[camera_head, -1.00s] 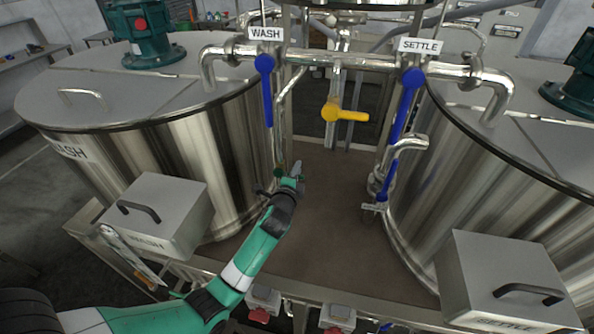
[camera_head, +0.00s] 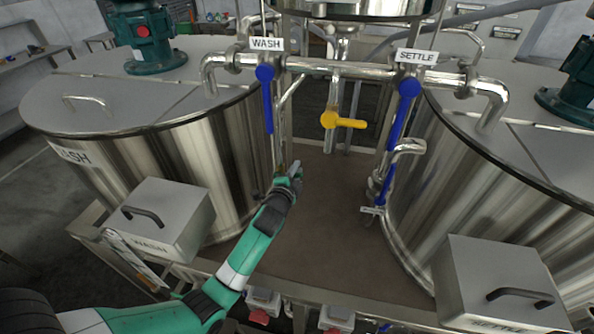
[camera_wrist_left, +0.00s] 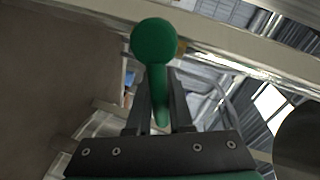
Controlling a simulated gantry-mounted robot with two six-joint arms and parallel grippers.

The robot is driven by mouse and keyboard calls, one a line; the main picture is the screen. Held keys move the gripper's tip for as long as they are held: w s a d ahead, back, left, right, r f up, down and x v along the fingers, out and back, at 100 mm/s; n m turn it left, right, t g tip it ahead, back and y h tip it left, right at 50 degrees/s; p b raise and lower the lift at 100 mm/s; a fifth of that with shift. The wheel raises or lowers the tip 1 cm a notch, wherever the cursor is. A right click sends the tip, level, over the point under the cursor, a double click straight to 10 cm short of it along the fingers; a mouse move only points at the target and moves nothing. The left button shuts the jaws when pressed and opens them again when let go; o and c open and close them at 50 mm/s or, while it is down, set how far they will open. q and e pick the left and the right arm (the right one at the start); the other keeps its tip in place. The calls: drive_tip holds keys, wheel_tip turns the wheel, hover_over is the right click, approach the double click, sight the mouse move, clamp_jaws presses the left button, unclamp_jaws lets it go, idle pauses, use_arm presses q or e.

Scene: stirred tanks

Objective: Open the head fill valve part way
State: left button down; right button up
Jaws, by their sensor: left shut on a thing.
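In the left wrist view a green valve lever (camera_wrist_left: 155,42) with a round hub runs down between my fingers. My left gripper (camera_wrist_left: 160,105) is shut on its narrow end. In the head view my left gripper (camera_head: 292,172) is beside the right side of the WASH tank, below the blue WASH lever (camera_head: 267,100). The green lever is mostly hidden there by the gripper. No label on the green lever is readable. My right gripper is not in view.
A yellow lever (camera_head: 345,122) points right under the cross pipe (camera_head: 330,68). A blue SETTLE lever (camera_head: 402,108) hangs to its right. The WASH tank (camera_head: 150,130) and SETTLE tank (camera_head: 500,185) flank the bare brown deck (camera_head: 320,225). A WASH box (camera_head: 180,210) is near my arm.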

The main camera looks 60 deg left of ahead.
use_arm(q)
drive_tip(key=shift+s+a+r+n+t, duration=0.15)
drive_tip(key=shift+r+n+t, duration=0.15)
drive_tip(key=shift+r+n, duration=0.35)
drive_tip(key=shift+f, duration=0.15)
drive_tip(key=c, duration=0.8)
unclamp_jaws()
drive_tip(key=p+v, duration=0.1)
drive_tip(key=v, duration=1)
drive_tip(key=shift+s+d, duration=0.2)
drive_tip(key=shift+d, duration=0.05)
